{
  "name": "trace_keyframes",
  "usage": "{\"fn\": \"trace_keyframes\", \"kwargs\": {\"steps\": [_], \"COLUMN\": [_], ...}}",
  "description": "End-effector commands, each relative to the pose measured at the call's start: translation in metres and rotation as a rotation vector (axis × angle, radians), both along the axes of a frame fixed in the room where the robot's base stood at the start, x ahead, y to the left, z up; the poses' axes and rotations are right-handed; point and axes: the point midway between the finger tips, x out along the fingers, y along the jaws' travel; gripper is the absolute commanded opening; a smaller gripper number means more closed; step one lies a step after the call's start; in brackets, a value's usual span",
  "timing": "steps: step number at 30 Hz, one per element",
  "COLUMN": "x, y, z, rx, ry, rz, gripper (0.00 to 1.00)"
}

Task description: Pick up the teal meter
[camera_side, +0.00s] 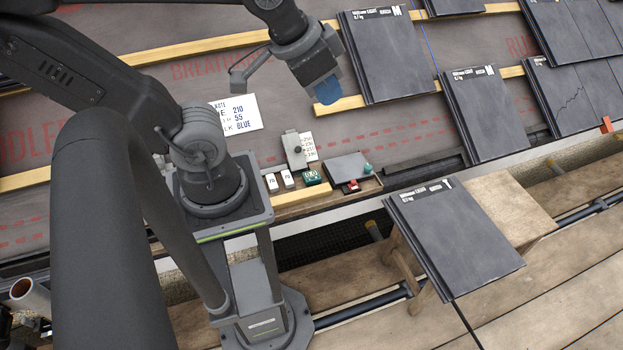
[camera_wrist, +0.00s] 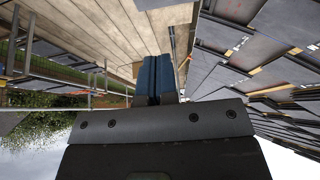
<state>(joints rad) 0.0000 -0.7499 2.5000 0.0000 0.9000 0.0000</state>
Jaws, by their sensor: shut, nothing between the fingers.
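The teal meter (camera_side: 312,177) is a small box with a pale readout, in the side view. It sits in a row of small items on the ledge along the roof's lower edge. My gripper (camera_side: 327,90) is shut and empty, its blue fingertips pointing down near a wooden batten, above and slightly right of the meter in the picture and apart from it. In the wrist view the blue fingers (camera_wrist: 154,76) lie together. The meter cannot be made out there.
Dark tiles (camera_side: 455,240) are stacked on a wooden bench. A note card (camera_side: 237,114) lies on the roof.

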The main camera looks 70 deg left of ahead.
Motion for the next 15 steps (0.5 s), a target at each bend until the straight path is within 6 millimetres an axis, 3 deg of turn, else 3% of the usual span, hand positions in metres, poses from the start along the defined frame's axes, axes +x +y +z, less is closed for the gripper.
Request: {"fn": "trace_keyframes", "kwargs": {"steps": [2,15], "x": [0.0000,0.0000], "y": [0.0000,0.0000], "z": [0.0000,0.0000], "rx": [0.000,0.000], "ry": [0.000,0.000], "rz": [0.000,0.000], "gripper": [0.06,0.48]}}
